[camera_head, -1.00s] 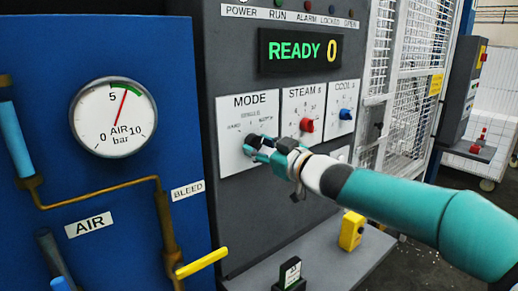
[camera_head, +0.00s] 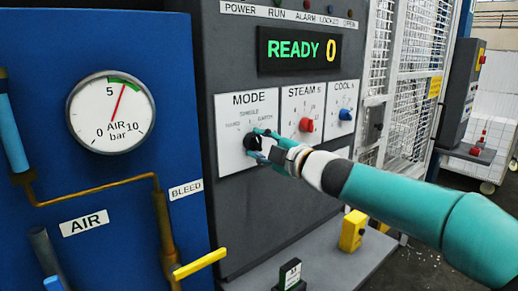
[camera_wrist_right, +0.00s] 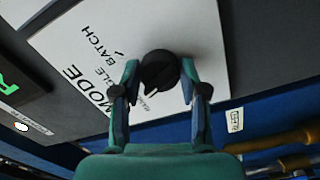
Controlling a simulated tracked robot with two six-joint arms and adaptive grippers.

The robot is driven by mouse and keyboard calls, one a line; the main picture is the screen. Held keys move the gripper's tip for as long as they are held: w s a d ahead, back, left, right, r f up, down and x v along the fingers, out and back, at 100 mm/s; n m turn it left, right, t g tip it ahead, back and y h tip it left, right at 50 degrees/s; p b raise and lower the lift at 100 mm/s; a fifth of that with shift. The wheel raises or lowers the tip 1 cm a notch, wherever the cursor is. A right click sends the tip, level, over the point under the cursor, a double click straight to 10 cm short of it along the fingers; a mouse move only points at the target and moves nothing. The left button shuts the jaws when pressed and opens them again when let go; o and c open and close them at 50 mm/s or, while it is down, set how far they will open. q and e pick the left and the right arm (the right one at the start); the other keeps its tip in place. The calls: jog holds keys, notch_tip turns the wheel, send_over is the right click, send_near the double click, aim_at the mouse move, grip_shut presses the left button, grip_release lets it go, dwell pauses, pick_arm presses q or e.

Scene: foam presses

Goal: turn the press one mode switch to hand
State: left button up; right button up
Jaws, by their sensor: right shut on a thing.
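The mode switch is a round black knob (camera_head: 252,142) on the white MODE plate (camera_head: 231,110) of the grey press panel. It also shows in the right wrist view (camera_wrist_right: 160,70). My right gripper (camera_head: 262,146) comes in from the right and is shut on the knob. In the right wrist view its two fingers (camera_wrist_right: 158,84) sit on either side of the knob. The plate's words around the knob include SINGLE and BATCH; the HAND mark is small at the knob's left. The pointer's exact setting is hard to read. My left gripper is not in view.
A red STEAM knob (camera_head: 306,125) and a blue COOL knob (camera_head: 345,114) stand to the right. The display (camera_head: 300,50) reads READY 0. A yellow bleed lever (camera_head: 200,264) sticks out at lower left. A yellow box (camera_head: 352,231) stands on the ledge.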

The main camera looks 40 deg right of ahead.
jog(key=n, duration=0.4)
jog(key=shift+a+f+b, duration=0.1)
jog(key=shift+f+b, duration=0.15)
jog(key=shift+b, duration=0.15)
jog(key=shift+n, duration=0.3)
jog(key=o, duration=0.8)
jog(key=shift+c, duration=0.2)
jog(key=o, duration=0.4)
jog(key=shift+r, duration=0.1)
jog(key=shift+r, duration=0.1)
